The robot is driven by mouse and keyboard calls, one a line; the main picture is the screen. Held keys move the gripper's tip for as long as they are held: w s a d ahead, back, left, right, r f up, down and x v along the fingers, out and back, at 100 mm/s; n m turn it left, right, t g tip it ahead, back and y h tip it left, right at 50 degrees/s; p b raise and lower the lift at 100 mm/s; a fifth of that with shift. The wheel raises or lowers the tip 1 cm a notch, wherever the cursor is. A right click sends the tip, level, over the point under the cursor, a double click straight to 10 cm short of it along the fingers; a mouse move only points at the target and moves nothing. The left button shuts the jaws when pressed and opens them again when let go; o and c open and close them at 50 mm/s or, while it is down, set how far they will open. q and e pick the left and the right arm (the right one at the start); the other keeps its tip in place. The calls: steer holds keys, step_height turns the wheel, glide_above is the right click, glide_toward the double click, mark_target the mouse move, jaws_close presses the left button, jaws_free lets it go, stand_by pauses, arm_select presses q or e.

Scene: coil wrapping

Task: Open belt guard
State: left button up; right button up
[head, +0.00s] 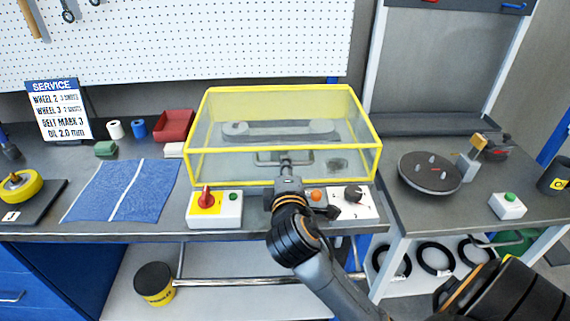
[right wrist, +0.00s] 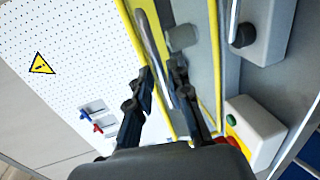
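The belt guard (head: 282,93) is a clear box with a yellow frame on the bench in the head view, and it is down. Inside it a belt (head: 290,130) runs over wheels. A grey handle (head: 265,158) is on its front face; it also shows in the right wrist view (right wrist: 152,42). My right gripper (head: 286,160) is at the front of the guard, by the handle. In the right wrist view its fingers (right wrist: 163,70) are apart, with the handle bar seen between and beyond them. I cannot tell whether they touch it. My left gripper is not in view.
A switch box with a red knob (head: 206,198) and a box with a black knob (head: 352,194) flank my right wrist on the bench front. A blue cloth (head: 125,190) and red tray (head: 176,126) lie left. A round dark plate (head: 430,173) stands right.

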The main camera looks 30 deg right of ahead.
steer(key=shift+x, duration=1.4)
steer(key=shift+c, duration=0.5)
jaws_close()
steer(key=shift+w, duration=0.1)
